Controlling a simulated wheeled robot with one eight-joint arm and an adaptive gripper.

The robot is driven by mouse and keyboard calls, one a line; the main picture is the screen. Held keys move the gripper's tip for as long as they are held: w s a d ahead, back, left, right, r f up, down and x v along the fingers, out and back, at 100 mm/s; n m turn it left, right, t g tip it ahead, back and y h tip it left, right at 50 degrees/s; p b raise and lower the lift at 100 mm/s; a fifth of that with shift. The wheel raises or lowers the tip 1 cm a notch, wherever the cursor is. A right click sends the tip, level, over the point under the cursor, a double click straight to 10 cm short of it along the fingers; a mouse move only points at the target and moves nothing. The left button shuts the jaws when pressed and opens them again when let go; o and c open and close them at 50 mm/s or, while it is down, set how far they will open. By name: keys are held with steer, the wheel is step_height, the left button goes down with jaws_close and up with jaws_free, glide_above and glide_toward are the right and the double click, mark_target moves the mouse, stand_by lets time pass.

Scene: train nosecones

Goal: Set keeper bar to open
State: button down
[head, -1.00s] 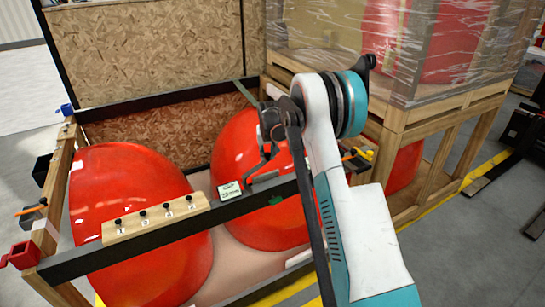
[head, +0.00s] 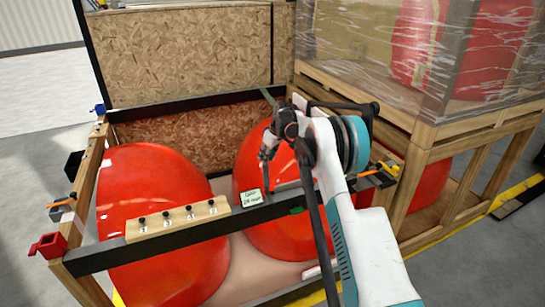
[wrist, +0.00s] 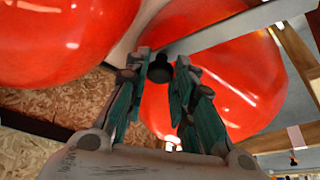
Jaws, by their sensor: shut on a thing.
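A dark bar (head: 170,240) runs across the front of the wooden crate, in front of the red nosecones; I take it for the keeper bar. In the wrist view a grey bar (wrist: 215,33) crosses the top. My gripper (head: 265,168) points down just above the bar, right of a small pale label. In the wrist view my gripper (wrist: 161,64) has its fingers close around a round black knob (wrist: 159,70), shut on it. The knob's base is hidden, and the label's words are too small to read surely.
Two red nosecones (head: 150,190) fill the crate, close behind the bar. A wooden block (head: 178,220) with several numbered black pegs sits on the bar. A red bracket (head: 48,245) sticks out at the left. A wrapped crate (head: 380,45) stands at the right.

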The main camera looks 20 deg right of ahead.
steer(key=shift+w+a+r+n, duration=0.1)
steer(key=shift+w+a+n, duration=0.2)
steer(key=shift+a+n, duration=0.25)
steer(key=c, duration=1.3)
jaws_free()
steer(key=shift+y, duration=0.3)
steer(key=v, duration=1.2)
steer(key=shift+a, duration=0.1)
